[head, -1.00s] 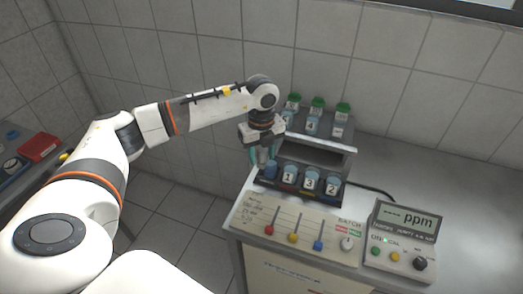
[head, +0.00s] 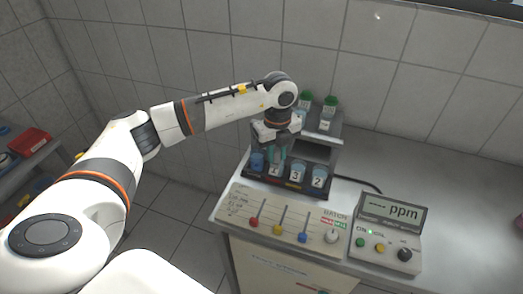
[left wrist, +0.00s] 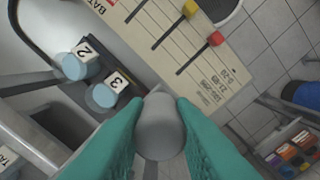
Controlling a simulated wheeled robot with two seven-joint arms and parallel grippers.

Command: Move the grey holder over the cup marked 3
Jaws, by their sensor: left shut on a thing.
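The grey holder (left wrist: 160,127) is between the teal fingers of my left gripper (left wrist: 158,135), which is shut on it. In the head view my left gripper (head: 277,153) is over the front row of cups, above the cup left of cup 3. The cup marked 3 (head: 297,174) stands upright in the rack, just right of the gripper. In the left wrist view cup 3 (left wrist: 103,95) is beside the holder, left of it and apart from it. The holder is mostly hidden by the fingers in the head view. My right gripper is out of view.
Green-capped bottles (head: 330,104) stand on the upper shelf. A slider panel (head: 280,215) and a ppm meter (head: 391,225) are in front.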

